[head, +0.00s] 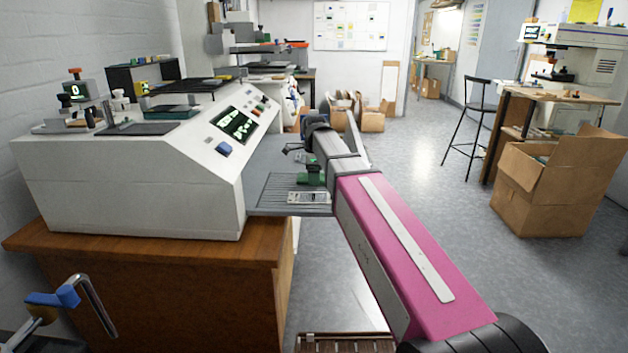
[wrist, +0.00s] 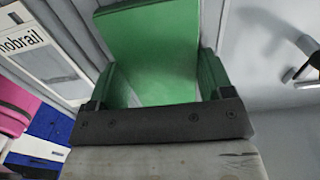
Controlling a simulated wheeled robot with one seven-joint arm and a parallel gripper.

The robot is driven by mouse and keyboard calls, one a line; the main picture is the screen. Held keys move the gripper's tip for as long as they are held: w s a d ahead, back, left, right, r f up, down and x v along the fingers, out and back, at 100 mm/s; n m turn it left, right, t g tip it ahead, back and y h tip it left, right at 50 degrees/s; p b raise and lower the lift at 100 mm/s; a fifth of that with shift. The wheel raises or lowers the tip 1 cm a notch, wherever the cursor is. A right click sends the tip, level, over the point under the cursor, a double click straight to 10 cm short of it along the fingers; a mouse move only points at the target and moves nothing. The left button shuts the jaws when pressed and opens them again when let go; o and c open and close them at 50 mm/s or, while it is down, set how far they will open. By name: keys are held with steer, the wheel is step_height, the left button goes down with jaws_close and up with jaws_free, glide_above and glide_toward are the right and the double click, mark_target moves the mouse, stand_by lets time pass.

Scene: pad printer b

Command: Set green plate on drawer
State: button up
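The green plate (wrist: 155,40) fills the top middle of the wrist view, between the two fingers of my gripper (wrist: 160,88). The fingers stand well apart, one at each side of the green; whether they press on it is not clear. In the head view, the green piece (head: 313,174) shows small, just left of my arm, above a grey ribbed surface (head: 268,190) projecting from the machine. My gripper is mostly hidden behind my arm there. I cannot tell for certain which part is the drawer.
A pad printer (head: 130,180) stands on a wooden cabinet (head: 150,255) at left. A pale labelled object (head: 308,197) lies on the ribbed surface; a lettered one shows in the wrist view (wrist: 45,65). A cardboard box (head: 545,195) stands at right. The middle floor is clear.

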steer(key=shift+c, duration=1.1)
steer(key=shift+r, duration=0.2)
steer(key=shift+r, duration=1.8)
steer(key=shift+w, duration=0.15)
